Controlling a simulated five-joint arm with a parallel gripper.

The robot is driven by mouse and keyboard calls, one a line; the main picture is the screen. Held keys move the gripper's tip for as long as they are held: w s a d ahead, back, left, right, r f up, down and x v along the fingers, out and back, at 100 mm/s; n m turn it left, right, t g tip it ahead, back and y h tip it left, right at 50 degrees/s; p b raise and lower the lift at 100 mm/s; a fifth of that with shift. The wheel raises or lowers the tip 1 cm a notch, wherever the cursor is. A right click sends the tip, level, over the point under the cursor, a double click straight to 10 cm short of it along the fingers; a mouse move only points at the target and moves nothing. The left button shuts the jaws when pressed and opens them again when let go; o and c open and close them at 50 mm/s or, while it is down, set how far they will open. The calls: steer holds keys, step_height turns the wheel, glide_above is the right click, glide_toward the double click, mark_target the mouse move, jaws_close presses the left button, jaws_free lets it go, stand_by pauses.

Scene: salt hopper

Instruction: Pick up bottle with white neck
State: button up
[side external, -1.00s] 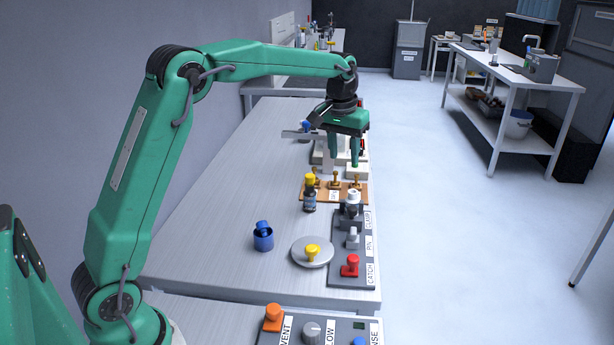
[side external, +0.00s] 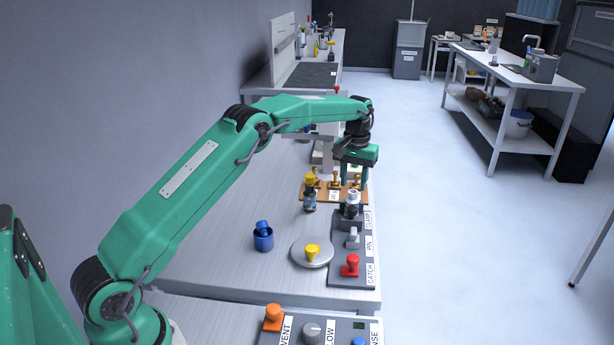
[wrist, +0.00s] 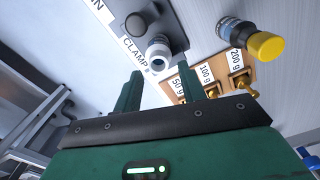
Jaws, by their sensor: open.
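The bottle with the white neck (side external: 352,197) stands upright at the far end of the dark grey control panel, by the CLAMP label. In the wrist view its white neck (wrist: 158,50) shows just beyond and roughly between the fingertips. My gripper (side external: 358,182) points down behind and a little above it. Its two fingers are apart with nothing between them, as the wrist view also shows (wrist: 160,80). Another bottle, with a yellow cap (side external: 310,180), stands to the left; its yellow cap is at upper right in the wrist view (wrist: 265,46).
A wooden weight rack (side external: 330,196) with brass weights lies under and left of my gripper. The panel carries a grey PIN knob (side external: 352,239) and a red CATCH knob (side external: 350,266).

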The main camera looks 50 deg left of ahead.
mark_target(352, 202)
steer(key=shift+f, duration=1.3)
steer(key=shift+s+d+f, duration=0.1)
steer(key=shift+f, duration=2.5)
steer(key=c, duration=0.7)
